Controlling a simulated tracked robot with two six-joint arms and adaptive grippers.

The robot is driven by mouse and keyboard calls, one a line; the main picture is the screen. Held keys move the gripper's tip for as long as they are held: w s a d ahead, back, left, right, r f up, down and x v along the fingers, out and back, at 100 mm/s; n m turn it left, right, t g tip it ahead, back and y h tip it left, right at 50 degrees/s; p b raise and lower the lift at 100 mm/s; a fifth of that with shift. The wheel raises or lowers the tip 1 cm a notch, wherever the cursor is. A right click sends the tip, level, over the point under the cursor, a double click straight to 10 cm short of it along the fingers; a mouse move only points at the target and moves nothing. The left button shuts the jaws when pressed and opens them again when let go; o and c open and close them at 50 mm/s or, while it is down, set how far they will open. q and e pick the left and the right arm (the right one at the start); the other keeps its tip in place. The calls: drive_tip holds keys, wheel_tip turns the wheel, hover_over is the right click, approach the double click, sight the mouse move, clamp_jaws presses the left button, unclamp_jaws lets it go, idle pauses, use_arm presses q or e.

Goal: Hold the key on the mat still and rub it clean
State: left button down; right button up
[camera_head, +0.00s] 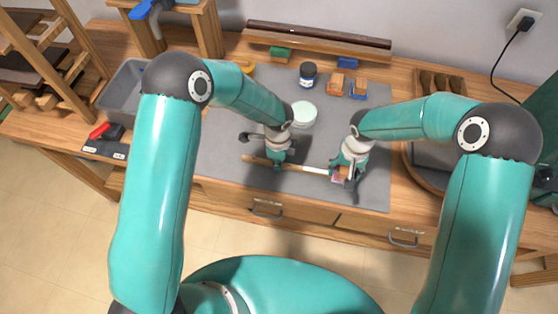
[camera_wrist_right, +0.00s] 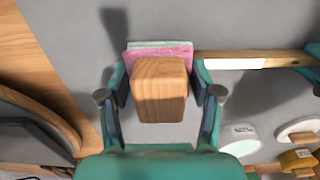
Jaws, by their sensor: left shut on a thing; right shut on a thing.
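The key (camera_head: 314,169), a long wooden stick with a white face at its right part, lies across the grey mat (camera_head: 225,130) near the mat's front. It also shows in the right wrist view (camera_wrist_right: 236,64). My left gripper (camera_head: 278,164) is shut on the key near its middle. My right gripper (camera_head: 344,173) is shut on a wooden block (camera_wrist_right: 160,90) with a pink and pale pad under it. The pad is at the key's right end; whether it touches the key is hidden.
A white round dish (camera_head: 303,114) stands behind the arms. A dark jar (camera_head: 308,75) and two small wooden blocks (camera_head: 336,85) (camera_head: 359,88) are further back. A grey bin (camera_head: 120,88) and a red-handled tool (camera_head: 100,131) are at left. The mat's front right is clear.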

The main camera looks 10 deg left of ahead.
drive_tip(key=shift+a+f, duration=0.1)
drive_tip(key=shift+a, duration=1.1)
drive_tip(key=shift+d, duration=2.5)
drive_tip(key=shift+a, duration=2.55)
drive_tip(key=shift+d, duration=0.15)
drive_tip(key=shift+d, duration=2.4)
